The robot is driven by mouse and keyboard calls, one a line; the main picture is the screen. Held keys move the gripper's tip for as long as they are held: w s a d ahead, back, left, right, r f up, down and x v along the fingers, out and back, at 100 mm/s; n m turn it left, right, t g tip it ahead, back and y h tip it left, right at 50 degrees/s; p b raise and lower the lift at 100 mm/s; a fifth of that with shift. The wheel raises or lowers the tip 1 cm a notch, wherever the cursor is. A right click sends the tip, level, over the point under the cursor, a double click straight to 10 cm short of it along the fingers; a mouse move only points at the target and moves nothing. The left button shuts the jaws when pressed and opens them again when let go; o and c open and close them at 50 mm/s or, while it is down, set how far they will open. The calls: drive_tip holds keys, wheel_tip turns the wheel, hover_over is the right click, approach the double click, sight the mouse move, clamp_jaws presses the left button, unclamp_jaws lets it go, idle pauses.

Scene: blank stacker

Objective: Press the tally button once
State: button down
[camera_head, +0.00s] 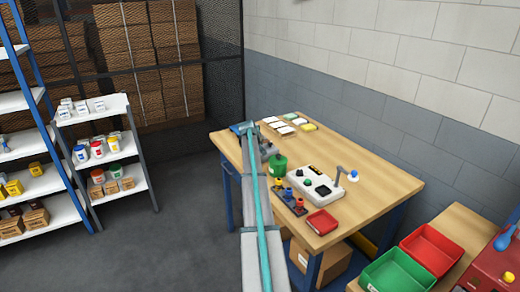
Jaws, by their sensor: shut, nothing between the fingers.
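A pale control box (315,187) stands on the wooden table (385,195). It has a small dark display with yellow marks on top and small round dark and green buttons. I cannot tell from their look which one is the tally button. My arm reaches over the left side of the table. My gripper (268,153) shows small and grey beside the arm, partly hidden, beyond a green canister (279,165). It is shut and empty, and it is apart from the control box, to its upper left.
A dark rack with coloured knobs (290,202) and a red tray (322,222) stand at the table's near edge. White and yellow cards (288,124) lie at the back. The table's right side is clear. Shelves stand left.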

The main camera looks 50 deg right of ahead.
drive_tip(key=shift+f+b, duration=0.4)
drive_tip(key=shift+f, duration=0.2)
idle(0.6)
drive_tip(key=shift+r, duration=1)
drive_tip(key=shift+p, duration=0.3)
drive_tip(key=shift+r+p, duration=0.7)
drive_tip(key=shift+r, duration=1.85)
drive_tip(key=shift+f, duration=0.1)
